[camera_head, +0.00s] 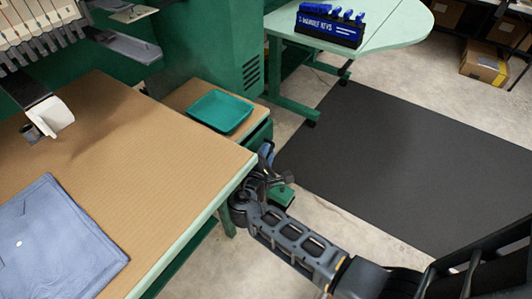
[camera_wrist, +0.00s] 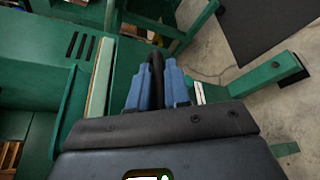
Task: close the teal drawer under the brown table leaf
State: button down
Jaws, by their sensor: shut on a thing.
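The brown table leaf (camera_head: 183,94) carries a shallow teal tray (camera_head: 220,111). A green-teal drawer (camera_head: 259,134) shows below the leaf's right end, just above my gripper. How far it stands out is hard to tell. My gripper (camera_head: 266,156) is beside the drawer's front, low near the big table's corner. In the wrist view, the blue fingers of my gripper (camera_wrist: 157,82) are closed around a dark bar-like handle (camera_wrist: 157,60). The lower part of the handle is hidden by the fingers and gripper body.
The large brown table (camera_head: 125,155) with folded blue cloth (camera_head: 60,240) is at left, close to my arm. A green machine (camera_head: 215,45) stands behind the leaf. A pale green table (camera_head: 385,25) holds a blue-black rack (camera_head: 328,25). A dark mat (camera_head: 400,160) covers open floor at right.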

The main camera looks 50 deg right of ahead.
dwell(0.3)
jog(key=w+b, duration=0.1)
jog(key=w, duration=0.2)
jog(key=shift+a, duration=0.1)
jog(key=c, duration=1.4)
grip_release()
jog(key=shift+w, duration=0.1)
jog(key=shift+c, duration=0.2)
jog(key=shift+a, duration=0.1)
send_near(257, 148)
jog(key=shift+x, duration=0.8)
jog(key=shift+f, duration=0.15)
